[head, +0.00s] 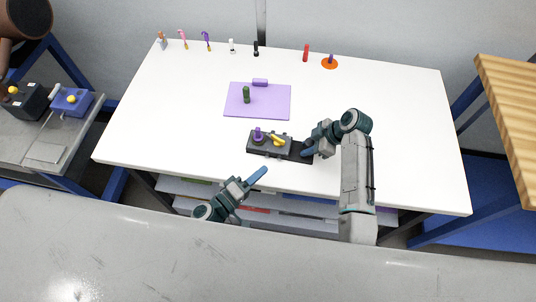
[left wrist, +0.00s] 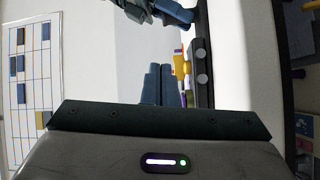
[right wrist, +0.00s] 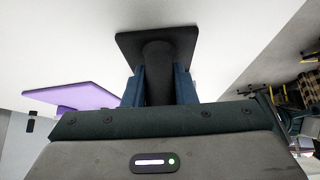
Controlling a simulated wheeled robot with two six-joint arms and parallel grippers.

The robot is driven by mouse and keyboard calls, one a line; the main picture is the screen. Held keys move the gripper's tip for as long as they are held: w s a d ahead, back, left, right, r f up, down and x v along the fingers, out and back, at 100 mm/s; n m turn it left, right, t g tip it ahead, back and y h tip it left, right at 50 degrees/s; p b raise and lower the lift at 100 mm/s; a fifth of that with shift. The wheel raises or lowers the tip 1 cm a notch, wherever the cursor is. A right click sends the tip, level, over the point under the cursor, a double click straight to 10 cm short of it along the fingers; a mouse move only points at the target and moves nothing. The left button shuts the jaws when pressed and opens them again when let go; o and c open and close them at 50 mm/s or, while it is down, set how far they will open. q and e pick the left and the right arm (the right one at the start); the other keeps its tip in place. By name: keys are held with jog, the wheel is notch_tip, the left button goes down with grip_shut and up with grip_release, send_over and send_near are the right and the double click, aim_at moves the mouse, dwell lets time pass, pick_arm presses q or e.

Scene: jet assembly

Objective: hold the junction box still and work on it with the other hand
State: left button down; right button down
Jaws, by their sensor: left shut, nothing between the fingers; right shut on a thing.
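The junction box (head: 255,149) is a dark grey box near the table's front edge, with a purple knob and a yellow lever on top. A flat black plate (head: 297,157) extends from its right side. My right gripper (head: 307,152) is shut on a black post (right wrist: 158,75), which joins a square black plate (right wrist: 128,44) in the right wrist view. My left gripper (head: 262,171) is shut and empty, in front of the box and apart from it. In the left wrist view its closed fingers (left wrist: 162,82) are beside the box (left wrist: 199,75), whose side has two pale round knobs.
A purple mat (head: 275,104) with a dark green cylinder (head: 246,95) and a purple block (head: 260,82) lies behind the box. Several small tools and parts line the back edge, including a red cylinder (head: 306,52) and an orange disc (head: 329,64). The table's left and right sides are clear.

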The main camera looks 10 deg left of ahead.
aim_at(278, 141)
pick_arm(q)
jog(key=w+d+r+m+g+h, duration=0.3)
jog(key=r+m+g, duration=0.35)
jog(key=m, duration=1.05)
jog(key=w+a+m+g+y, duration=0.2)
jog(key=a+m+g+y, duration=0.45)
jog(key=m, duration=0.65)
jog(key=shift+t+y, duration=0.65)
jog(key=shift+t, duration=0.25)
jog(key=x, duration=0.9)
jog(key=shift+w, duration=0.2)
jog(key=shift+w+d, duration=0.2)
jog(key=shift+w, duration=0.35)
jog(key=shift+w+d, duration=0.25)
jog(key=shift+w, duration=0.35)
jog(key=shift+w+d, duration=0.25)
jog(key=shift+w, duration=0.3)
